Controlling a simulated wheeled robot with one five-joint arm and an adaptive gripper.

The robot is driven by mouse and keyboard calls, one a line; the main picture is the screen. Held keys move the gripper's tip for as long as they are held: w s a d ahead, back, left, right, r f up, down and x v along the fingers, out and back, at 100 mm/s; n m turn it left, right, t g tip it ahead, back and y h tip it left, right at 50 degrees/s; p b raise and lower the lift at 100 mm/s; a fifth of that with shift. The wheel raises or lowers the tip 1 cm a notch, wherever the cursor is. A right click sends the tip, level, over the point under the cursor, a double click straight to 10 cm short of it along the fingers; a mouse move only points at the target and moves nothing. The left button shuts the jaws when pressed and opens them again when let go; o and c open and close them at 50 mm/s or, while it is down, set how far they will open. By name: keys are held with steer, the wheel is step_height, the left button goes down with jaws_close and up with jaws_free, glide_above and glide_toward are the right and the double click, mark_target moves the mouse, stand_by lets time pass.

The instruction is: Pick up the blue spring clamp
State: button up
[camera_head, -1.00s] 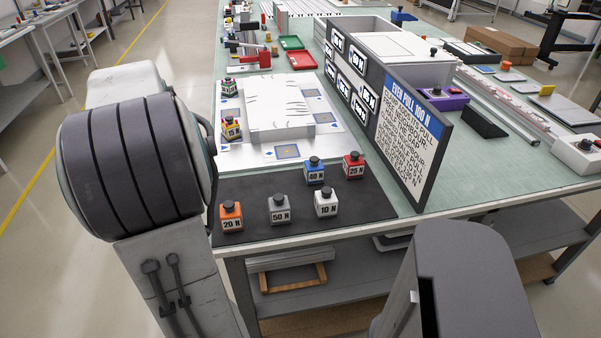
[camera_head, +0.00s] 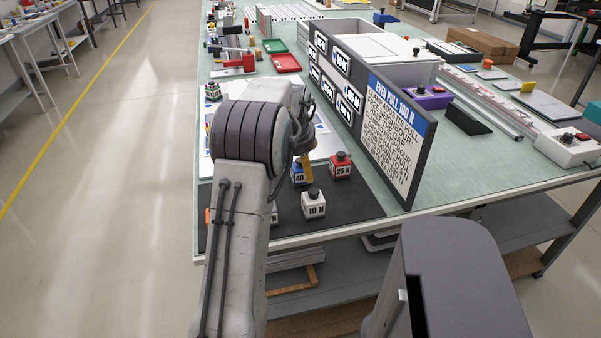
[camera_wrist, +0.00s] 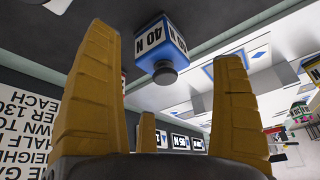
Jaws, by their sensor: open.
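The blue spring clamp (camera_head: 297,177) is a small blue and white block with a black knob, marked 40 N. It stands on the black mat (camera_head: 350,208), partly hidden behind my gripper in the head view. My gripper (camera_head: 307,165) has yellow fingers and hangs close over it. In the wrist view the blue clamp (camera_wrist: 163,42) shows upside down, beyond and between the spread fingers. The fingers are apart and do not appear to hold it.
A red 25 N clamp (camera_head: 340,167) stands just right of the blue one. A white 10 N clamp (camera_head: 314,204) stands in front. The upright sign board (camera_head: 395,135) stands close on the right. My arm hides the left part of the mat.

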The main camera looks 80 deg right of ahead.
mark_target(300, 162)
steer(key=shift+p+x, duration=1.75)
steer(key=shift+x, duration=0.45)
steer(key=shift+w+d+f, duration=0.15)
steer(key=shift+d+f, duration=0.25)
steer(key=shift+f, duration=0.05)
steer(key=shift+c, duration=0.3)
steer(key=c, duration=1.2)
steer(key=shift+c, duration=0.4)
steer(key=shift+a+r, duration=0.1)
